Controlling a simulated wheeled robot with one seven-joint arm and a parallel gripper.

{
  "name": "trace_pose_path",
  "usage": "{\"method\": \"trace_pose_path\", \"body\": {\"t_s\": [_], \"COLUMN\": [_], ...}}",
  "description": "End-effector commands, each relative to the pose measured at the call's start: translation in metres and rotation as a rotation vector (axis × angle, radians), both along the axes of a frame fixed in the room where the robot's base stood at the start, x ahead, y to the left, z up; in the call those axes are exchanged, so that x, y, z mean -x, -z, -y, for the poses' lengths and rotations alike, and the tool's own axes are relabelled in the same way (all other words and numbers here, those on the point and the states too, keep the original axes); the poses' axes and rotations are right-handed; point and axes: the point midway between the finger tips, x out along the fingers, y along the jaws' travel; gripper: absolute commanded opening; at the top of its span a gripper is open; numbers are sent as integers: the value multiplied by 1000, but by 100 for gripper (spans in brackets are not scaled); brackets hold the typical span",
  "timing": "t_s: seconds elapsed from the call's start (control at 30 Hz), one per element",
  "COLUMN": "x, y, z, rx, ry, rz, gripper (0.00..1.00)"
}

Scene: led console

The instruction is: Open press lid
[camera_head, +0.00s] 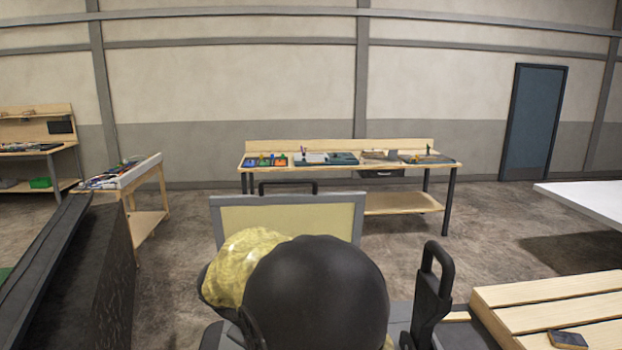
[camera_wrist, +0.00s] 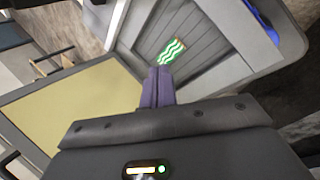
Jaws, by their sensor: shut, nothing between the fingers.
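The press lid (camera_head: 290,222) is a pale yellow panel in a grey frame, standing raised in front of my arm in the head view. A black bar handle (camera_head: 287,186) shows at its top edge. In the wrist view the yellow panel (camera_wrist: 80,105) lies to the left of my gripper. My gripper (camera_wrist: 157,85) is shut and empty, its fingertips beside the panel's edge; I cannot tell whether they touch it. Beyond them is a grey slatted bed (camera_wrist: 190,60) with a green and white wavy-patterned piece (camera_wrist: 172,51) on it. In the head view my arm hides the gripper and the lid's lower part.
A black upright handle (camera_head: 432,285) stands right of my arm. A slatted wooden surface (camera_head: 555,305) with a phone-like object (camera_head: 567,340) is at lower right. A workbench (camera_head: 440,163) stands behind the lid. Open floor (camera_head: 490,235) lies to the right.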

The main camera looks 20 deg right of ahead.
Motion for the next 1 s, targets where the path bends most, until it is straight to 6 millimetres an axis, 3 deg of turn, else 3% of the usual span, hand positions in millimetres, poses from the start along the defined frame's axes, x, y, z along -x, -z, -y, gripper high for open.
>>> {"method": "trace_pose_path", "body": {"t_s": [0.03,0.2,0.4,0.57,1.0], "x": [20,80,130,141,140], "y": [19,64,92,97,97], "z": [3,-6,-13,-12,-13], "rx": [-86,-360,-538,-573,-572], "ry": [45,221,423,478,476], "rz": [-4,38,124,153,152], "gripper": [0,0,0,0,0]}}
